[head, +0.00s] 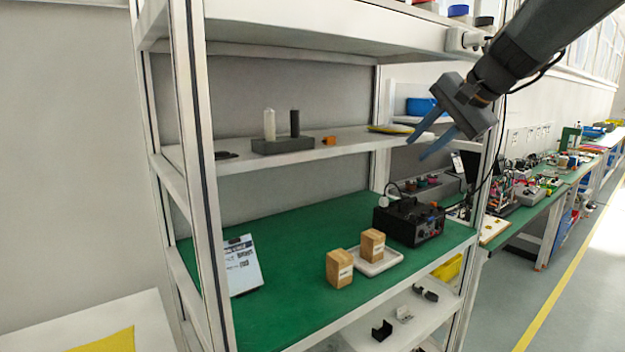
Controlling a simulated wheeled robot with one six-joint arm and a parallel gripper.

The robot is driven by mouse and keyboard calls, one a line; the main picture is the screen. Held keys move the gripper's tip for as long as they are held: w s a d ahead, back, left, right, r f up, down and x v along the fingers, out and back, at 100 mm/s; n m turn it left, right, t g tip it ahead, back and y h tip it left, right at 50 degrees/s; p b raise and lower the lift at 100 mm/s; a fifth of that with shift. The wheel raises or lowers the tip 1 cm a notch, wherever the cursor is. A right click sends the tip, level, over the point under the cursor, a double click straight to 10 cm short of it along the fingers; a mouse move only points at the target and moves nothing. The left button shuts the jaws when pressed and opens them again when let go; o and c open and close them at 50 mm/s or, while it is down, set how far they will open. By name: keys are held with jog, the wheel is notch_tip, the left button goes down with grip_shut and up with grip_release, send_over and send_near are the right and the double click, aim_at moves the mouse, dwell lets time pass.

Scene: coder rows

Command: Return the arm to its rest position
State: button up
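My gripper (431,137) shows in the head view at the upper right, on the end of my dark arm that reaches in from the top right corner. Its two blue fingers point down and left and stand apart, with nothing between them. It hangs in front of the right part of the shelf rack, and no contact with the rack can be made out. The arm and gripper hide part of the rack's right post.
The green shelf (290,306) bears two wooden blocks, one (339,268) bare on it, the other (372,245) on a white tray (390,263), plus a black device (408,222) and a sign (241,264). The middle shelf holds a grey holder (283,145). Open floor (575,290) lies right.

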jog(key=s+a+f+n+g+h, duration=0.2)
jog(key=s+f+n, duration=0.3)
jog(key=s+f, duration=0.7)
jog(key=s+a+f+n+g+h, duration=0.2)
jog(key=s+f, duration=1.1)
jog(key=f, duration=0.9)
jog(key=a+n+g, duration=0.1)
jog(key=n+g, duration=0.1)
jog(key=n, duration=0.1)
jog(key=shift+s, duration=0.2)
